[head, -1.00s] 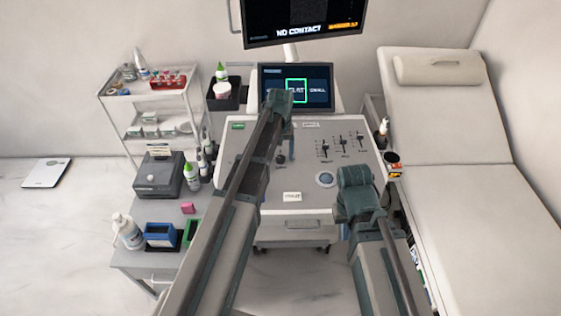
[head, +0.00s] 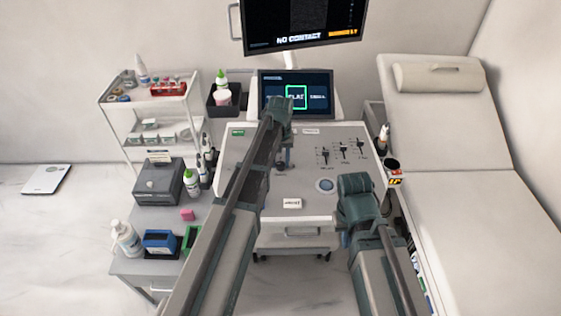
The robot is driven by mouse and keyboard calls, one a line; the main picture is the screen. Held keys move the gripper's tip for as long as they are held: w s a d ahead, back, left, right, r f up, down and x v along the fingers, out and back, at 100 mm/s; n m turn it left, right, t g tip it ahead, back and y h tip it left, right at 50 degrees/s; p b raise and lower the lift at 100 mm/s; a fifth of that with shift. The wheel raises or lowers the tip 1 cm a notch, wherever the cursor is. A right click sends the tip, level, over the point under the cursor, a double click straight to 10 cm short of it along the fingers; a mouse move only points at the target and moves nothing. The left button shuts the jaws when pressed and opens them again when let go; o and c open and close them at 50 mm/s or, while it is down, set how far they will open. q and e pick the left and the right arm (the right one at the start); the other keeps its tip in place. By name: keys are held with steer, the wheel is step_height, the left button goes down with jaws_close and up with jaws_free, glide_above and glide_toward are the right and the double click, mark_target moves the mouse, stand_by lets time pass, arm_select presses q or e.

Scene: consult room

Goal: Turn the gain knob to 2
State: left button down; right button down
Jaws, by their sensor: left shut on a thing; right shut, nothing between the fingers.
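The grey console (head: 290,187) stands in the middle with a sloped control panel. My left gripper (head: 287,132) reaches down to the upper middle of that panel. It is shut on what appears to be the gain knob, which my wrist and fingers hide, so its pointer and scale cannot be read. The console's screen (head: 318,84) shows a green box around "FLAT" and a partly readable label to its right. My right gripper (head: 355,188) is shut and empty near the panel's front right corner; its fingertips are mostly hidden.
Several sliders (head: 343,152) and a round blue-topped control (head: 326,185) are on the panel's right half. A monitor (head: 303,22) hangs above. A side table with a grey box (head: 158,186) and bottles is left; an examination couch (head: 480,185) is right.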

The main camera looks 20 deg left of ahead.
arm_select(q)
steer(key=m, duration=0.3)
steer(key=shift+m, duration=2.2)
steer(key=shift+c, duration=2.2)
jaws_free()
steer(key=shift+r, duration=0.15)
